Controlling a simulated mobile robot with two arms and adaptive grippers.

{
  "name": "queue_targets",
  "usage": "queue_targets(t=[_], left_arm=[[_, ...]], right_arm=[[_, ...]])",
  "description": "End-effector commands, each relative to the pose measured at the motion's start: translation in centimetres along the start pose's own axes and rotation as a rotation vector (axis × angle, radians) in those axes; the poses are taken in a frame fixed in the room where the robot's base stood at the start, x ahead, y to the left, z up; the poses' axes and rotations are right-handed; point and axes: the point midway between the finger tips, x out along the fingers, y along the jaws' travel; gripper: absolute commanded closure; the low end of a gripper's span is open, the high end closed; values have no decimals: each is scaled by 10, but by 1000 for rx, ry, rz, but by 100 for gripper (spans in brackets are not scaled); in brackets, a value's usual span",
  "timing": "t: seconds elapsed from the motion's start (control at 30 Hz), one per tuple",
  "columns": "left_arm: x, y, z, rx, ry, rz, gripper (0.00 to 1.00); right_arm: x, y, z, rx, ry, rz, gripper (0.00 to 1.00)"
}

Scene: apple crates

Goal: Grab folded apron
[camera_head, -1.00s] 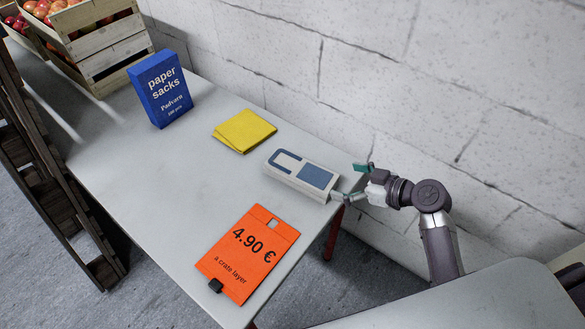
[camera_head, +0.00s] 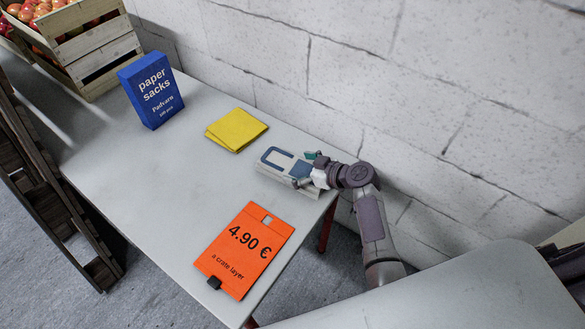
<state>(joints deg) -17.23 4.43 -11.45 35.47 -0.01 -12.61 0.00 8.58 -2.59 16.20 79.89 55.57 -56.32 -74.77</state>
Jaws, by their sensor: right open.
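The folded apron (camera_head: 270,166) looks like a thick white block with a blue loop and a blue patch on top, lying near the right end of the grey table. My right gripper (camera_head: 307,169) is at the right end of the apron, its teal-tipped fingers open, one toward the wall and one toward the front. The gripper partly hides the blue patch and that end. I cannot tell whether the fingers touch the apron. My left gripper is out of view.
A yellow folded cloth (camera_head: 237,130) lies behind and left of the apron. An orange price card (camera_head: 240,245) lies at the front. A blue paper sacks box (camera_head: 150,92) and wooden apple crates (camera_head: 98,62) stand farther left. The wall (camera_head: 400,110) runs close behind the table (camera_head: 160,180).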

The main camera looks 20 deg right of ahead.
Motion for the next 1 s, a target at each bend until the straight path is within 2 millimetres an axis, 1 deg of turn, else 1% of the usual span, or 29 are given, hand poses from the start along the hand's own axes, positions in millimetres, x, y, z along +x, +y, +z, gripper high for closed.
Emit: queue_targets(t=[0.17, 0.2, 0.27, 0.5, 0.53, 0.83, 0.93, 1.0], left_arm=[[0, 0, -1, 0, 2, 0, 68], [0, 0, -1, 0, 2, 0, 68], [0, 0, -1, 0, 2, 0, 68], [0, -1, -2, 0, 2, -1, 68], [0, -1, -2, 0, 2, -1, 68], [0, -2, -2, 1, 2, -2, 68], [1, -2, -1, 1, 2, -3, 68], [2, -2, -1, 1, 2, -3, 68]], right_arm=[[0, 0, 0, 0, 0, 1, 0], [0, 0, 0, 0, 0, 1, 2], [0, 0, 0, 0, 0, 1, 12], [0, 0, 0, 0, 0, 1, 52], [0, 0, 0, 0, 1, 1, 54], [-1, 1, -3, -2, 1, 2, 54], [-4, 1, -9, -3, 2, 2, 54], [-8, 1, -17, -5, 2, 3, 54]])
